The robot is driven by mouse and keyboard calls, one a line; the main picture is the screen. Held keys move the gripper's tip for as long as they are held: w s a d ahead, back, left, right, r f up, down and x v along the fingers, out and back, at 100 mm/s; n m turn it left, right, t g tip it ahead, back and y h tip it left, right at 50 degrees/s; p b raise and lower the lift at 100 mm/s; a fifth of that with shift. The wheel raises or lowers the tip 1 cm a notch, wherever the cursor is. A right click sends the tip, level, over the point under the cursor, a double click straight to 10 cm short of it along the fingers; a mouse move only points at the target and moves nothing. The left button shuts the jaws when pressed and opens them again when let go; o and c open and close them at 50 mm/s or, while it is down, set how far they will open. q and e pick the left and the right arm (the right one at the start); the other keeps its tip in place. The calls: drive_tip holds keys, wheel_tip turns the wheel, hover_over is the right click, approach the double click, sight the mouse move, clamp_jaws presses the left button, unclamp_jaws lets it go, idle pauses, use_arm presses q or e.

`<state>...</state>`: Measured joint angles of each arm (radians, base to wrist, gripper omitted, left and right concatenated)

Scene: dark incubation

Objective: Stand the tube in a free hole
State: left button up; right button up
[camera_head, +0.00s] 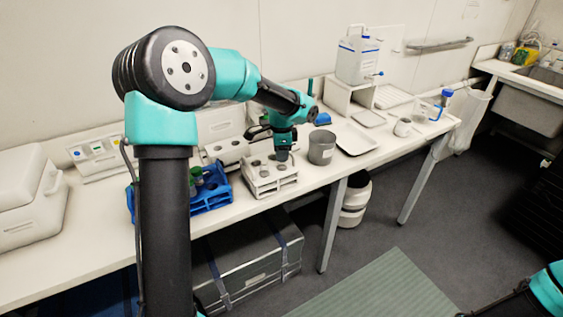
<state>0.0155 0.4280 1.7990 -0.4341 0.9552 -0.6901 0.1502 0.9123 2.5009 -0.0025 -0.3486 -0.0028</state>
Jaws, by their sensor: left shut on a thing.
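My left arm comes in from the left and reaches over the bench. Its gripper (283,152) points down over the back right of the white rack (270,188). It is shut on a small dark tube, mostly hidden by the fingers; I cannot tell whether the tube's lower end is in a hole or just above it. The white rack has several round holes in its top, and some at the front and left look empty. Of my right arm only a link shows at the lower right corner; its gripper is out of view.
A blue rack (212,196) with a green-capped tube (196,173) stands left of the white rack, partly behind my arm. A grey beaker (321,148) stands close on the right, then a white tray (355,139). The bench's front edge is near the racks.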

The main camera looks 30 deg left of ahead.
use_arm(q)
drive_tip(key=shift+f, duration=0.1)
drive_tip(key=shift+f, duration=1.8)
drive_tip(key=shift+f, duration=0.15)
drive_tip(key=o, duration=0.9)
wheel_tip(320, 180, up, 12)
drive_tip(key=shift+r, duration=0.2)
